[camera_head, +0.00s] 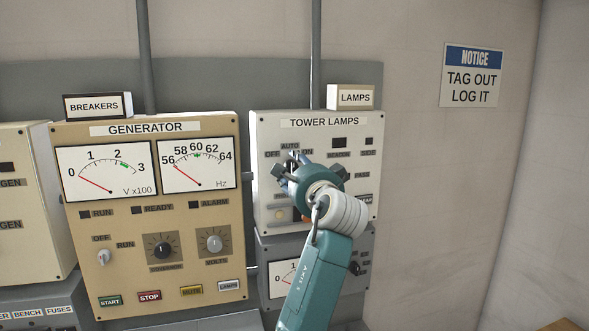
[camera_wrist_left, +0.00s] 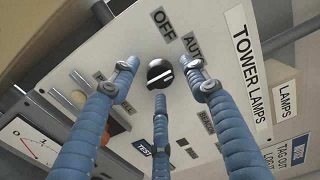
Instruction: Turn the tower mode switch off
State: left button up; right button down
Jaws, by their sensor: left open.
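The tower lamps panel (camera_head: 350,140) is a pale box with a "TOWER LAMPS" plate and OFF, AUTO and ON labels at upper left. Its mode switch (camera_wrist_left: 160,74) is a round black knob with a light pointer line, seen in the left wrist view below the OFF label (camera_wrist_left: 164,25) and AUTO label (camera_wrist_left: 194,46). Which label the line points to is unclear. My left gripper (camera_head: 290,163) is in front of the switch and hides it in the head view. In the left wrist view its three fingers (camera_wrist_left: 161,80) are spread around the knob, open. Contact is unclear.
The generator panel (camera_head: 130,235) with meters, knobs and buttons stands to the left. A grey panel (camera_head: 340,285) with a meter sits below the tower lamps, partly behind my left arm. A notice sign (camera_head: 473,75) hangs on the bare wall at right.

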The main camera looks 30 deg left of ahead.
pick_arm(q)
jog(key=c, duration=1.1)
jog(key=shift+c, duration=0.2)
pick_arm(e)
jog(key=shift+a, duration=0.35)
jog(key=shift+d+f, duration=0.15)
jog(key=shift+d, duration=0.2)
pick_arm(q)
jog(key=shift+f+n+b, duration=0.1)
jog(key=shift+n+b, duration=0.2)
pick_arm(e)
jog(key=shift+f, duration=0.1)
pick_arm(q)
jog(key=shift+n+b, duration=3.1)
jog(key=shift+n, duration=1.5)
pick_arm(e)
notch_tip(320, 180, down, 6)
jog(key=shift+a+f, duration=0.15)
jog(key=shift+a, duration=0.05)
